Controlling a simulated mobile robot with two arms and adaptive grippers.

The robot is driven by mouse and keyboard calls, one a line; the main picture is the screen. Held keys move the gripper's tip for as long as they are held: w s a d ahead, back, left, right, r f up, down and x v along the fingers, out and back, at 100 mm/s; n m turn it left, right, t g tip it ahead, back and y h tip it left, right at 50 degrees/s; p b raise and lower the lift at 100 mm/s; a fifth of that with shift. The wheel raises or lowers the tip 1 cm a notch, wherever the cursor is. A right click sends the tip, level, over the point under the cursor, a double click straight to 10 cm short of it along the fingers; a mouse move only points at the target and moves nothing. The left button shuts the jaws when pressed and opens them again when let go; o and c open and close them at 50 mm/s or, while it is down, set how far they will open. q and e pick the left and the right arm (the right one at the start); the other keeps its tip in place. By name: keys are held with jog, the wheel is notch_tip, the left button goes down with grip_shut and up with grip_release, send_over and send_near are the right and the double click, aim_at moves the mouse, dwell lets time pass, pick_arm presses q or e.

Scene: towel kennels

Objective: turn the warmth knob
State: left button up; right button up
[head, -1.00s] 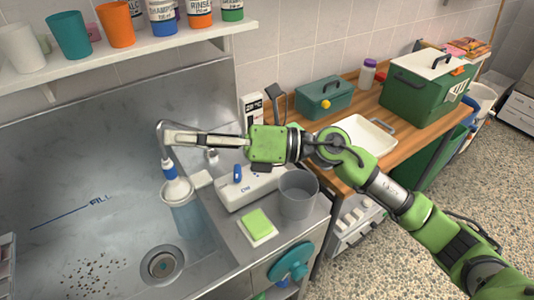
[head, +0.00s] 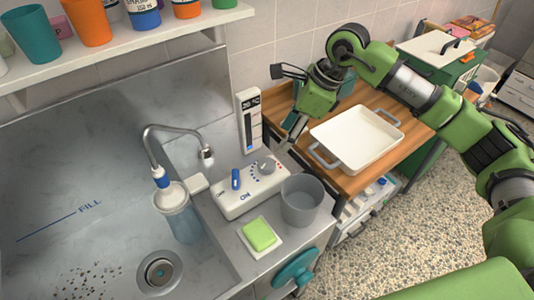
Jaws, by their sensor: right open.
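The warmth knob (head: 266,165) is a small grey dial on the right part of a white control box (head: 240,203), with blue and red dots around it. A blue switch (head: 236,179) marked ON stands on the same box, left of the knob. My right gripper (head: 282,110) is above and right of the knob, apart from it. Its jaws are spread and empty, with one finger pointing down toward the box. A display panel (head: 249,122) stands behind the box and appears to read 20 °C. My left gripper is out of view.
A grey cup (head: 301,198) stands close right of the box, and a green sponge (head: 260,233) lies in front. A white tray (head: 334,148) sits on the wooden counter.

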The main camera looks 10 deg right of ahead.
aim_at(267, 163)
jog(key=p+x, duration=0.3)
jog(key=x, duration=0.7)
jog(key=shift+a, duration=0.15)
jog(key=shift+s+a+f+p, duration=0.25)
jog(key=shift+f+p, duration=0.15)
jog(key=shift+f, duration=0.25)
jog(key=shift+w+f, duration=0.15)
jog(key=shift+w, duration=0.05)
jog(key=c, duration=1.1)
